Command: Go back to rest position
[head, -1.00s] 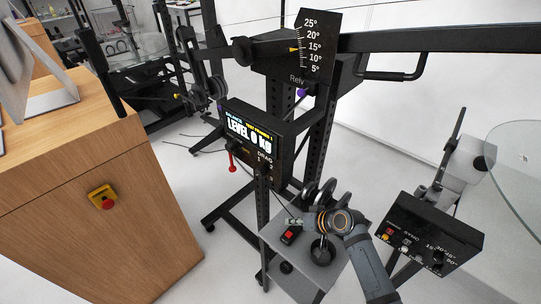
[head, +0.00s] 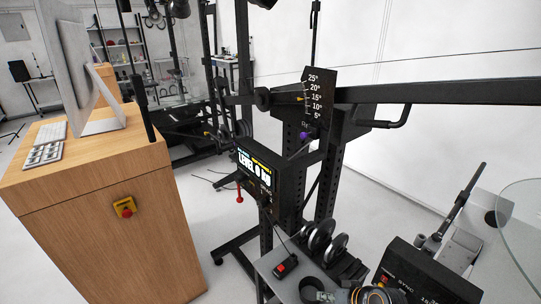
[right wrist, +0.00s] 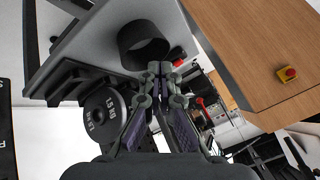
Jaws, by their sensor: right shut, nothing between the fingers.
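My right gripper (head: 328,296) shows at the bottom edge of the head view, over the grey shelf of the black stand, with much of its arm cut off. In the right wrist view my right gripper (right wrist: 160,68) is shut with its fingertips together and nothing between them. A black ring-shaped cup (right wrist: 142,45) is just beyond the fingertips; I cannot tell whether they touch it. My left gripper is in neither current view.
A black control box (head: 430,275) stands at the right. A wooden cabinet (head: 90,235) with an emergency stop (head: 124,207) is at left, with clear floor between it and the stand.

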